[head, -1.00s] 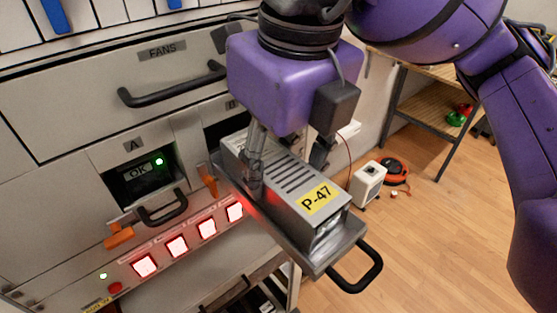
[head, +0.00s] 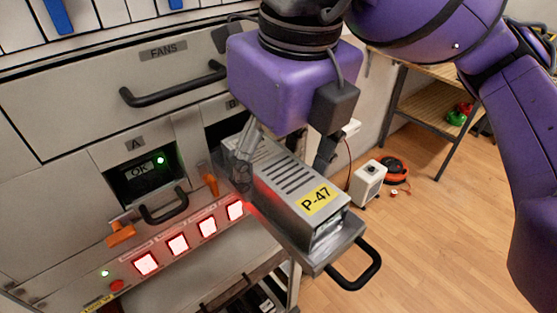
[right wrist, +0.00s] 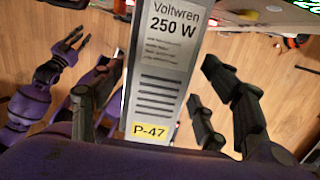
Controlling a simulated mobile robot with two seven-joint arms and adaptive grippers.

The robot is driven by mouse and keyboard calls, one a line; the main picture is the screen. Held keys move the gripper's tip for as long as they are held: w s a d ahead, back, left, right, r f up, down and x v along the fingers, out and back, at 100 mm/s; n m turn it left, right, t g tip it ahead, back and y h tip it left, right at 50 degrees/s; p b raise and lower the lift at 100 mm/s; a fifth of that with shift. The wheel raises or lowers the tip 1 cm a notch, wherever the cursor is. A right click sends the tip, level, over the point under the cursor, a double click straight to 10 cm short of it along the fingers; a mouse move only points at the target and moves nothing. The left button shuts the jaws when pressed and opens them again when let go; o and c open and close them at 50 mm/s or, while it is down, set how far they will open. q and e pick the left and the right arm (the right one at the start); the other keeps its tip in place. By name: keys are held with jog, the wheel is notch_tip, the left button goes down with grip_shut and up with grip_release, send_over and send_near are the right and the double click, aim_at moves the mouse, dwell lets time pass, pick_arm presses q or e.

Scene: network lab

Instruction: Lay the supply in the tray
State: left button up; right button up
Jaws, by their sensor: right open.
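The supply (head: 288,178) is a grey metal box with dark vent slots and a yellow P-47 label. It lies in the pulled-out grey tray (head: 338,252), which juts from bay B and has a black handle in front. In the right wrist view the supply (right wrist: 160,65) shows its "Voltwren 250 W" label. My right gripper (head: 284,158) is open above the supply, with fingers on both sides of it and a visible gap in the wrist view. My left gripper (right wrist: 74,40) shows small at the left of the right wrist view, fingers apart and empty.
Bay A (head: 140,182) beside it shows OK and a green light. Several lit red-white buttons (head: 178,244) line the panel below. An orange latch (head: 209,184) stands left of the tray.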

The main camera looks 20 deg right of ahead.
notch_tip(320, 180, up, 12)
jog(key=s, duration=0.1)
jog(key=shift+s+d, duration=0.35)
jog(key=shift+s, duration=0.05)
jog(key=shift+f, duration=0.1)
